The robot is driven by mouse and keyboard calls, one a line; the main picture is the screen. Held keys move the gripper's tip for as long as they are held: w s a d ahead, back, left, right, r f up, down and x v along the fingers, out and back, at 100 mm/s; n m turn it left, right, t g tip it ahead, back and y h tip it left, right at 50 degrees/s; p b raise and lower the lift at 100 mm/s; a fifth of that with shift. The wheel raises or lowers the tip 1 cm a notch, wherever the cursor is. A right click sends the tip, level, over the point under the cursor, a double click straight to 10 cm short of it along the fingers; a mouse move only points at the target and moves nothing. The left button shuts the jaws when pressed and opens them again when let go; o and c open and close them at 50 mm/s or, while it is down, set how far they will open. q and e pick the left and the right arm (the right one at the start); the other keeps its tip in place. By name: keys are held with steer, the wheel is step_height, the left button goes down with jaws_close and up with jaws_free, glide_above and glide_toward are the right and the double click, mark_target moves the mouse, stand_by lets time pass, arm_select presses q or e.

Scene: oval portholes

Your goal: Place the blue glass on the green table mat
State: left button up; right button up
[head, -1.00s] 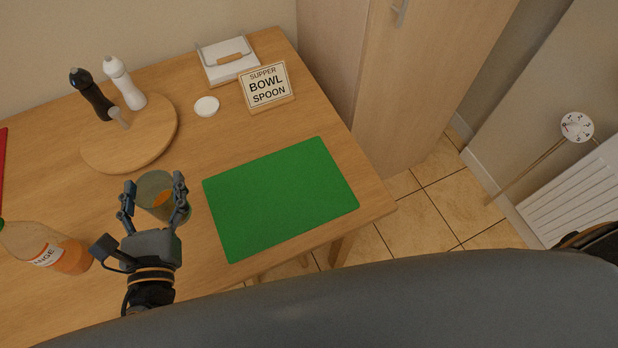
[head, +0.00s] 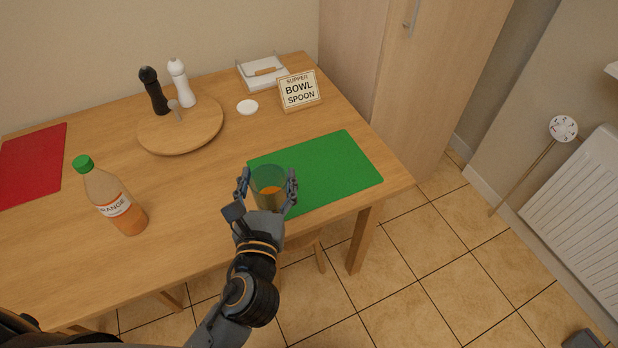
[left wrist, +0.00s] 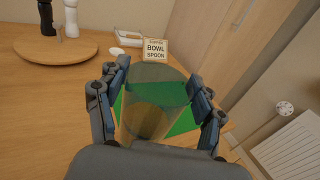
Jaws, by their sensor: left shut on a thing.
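The glass (head: 269,188) is see-through with a dull bluish-green tint, and something orange shows low in it. My left gripper (head: 267,178) is shut around its sides and holds it roughly upright. In the head view the glass overlaps the left part of the green table mat (head: 338,172); I cannot tell its height above it. In the left wrist view the glass (left wrist: 153,105) stands between the two fingers, with the mat (left wrist: 182,124) seen behind and through it. My right gripper is not in view.
An orange-drink bottle (head: 110,198) and a red mat (head: 32,165) are at the left. A round board (head: 180,133) carries two mills. A white disc (head: 247,107), a sign (head: 300,92) and a white holder (head: 262,70) stand at the back. The mat's right part is clear.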

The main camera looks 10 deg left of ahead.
arm_select(q)
steer(key=w+d, duration=0.4)
steer(key=w, duration=0.1)
steer(key=w+a+f+b, duration=0.3)
steer(key=w+a+f, duration=0.4)
steer(key=w+f, duration=0.3)
steer(key=shift+w+a+f, duration=0.15)
steer(key=shift+a+f, duration=0.1)
steer(key=shift+f, duration=0.6)
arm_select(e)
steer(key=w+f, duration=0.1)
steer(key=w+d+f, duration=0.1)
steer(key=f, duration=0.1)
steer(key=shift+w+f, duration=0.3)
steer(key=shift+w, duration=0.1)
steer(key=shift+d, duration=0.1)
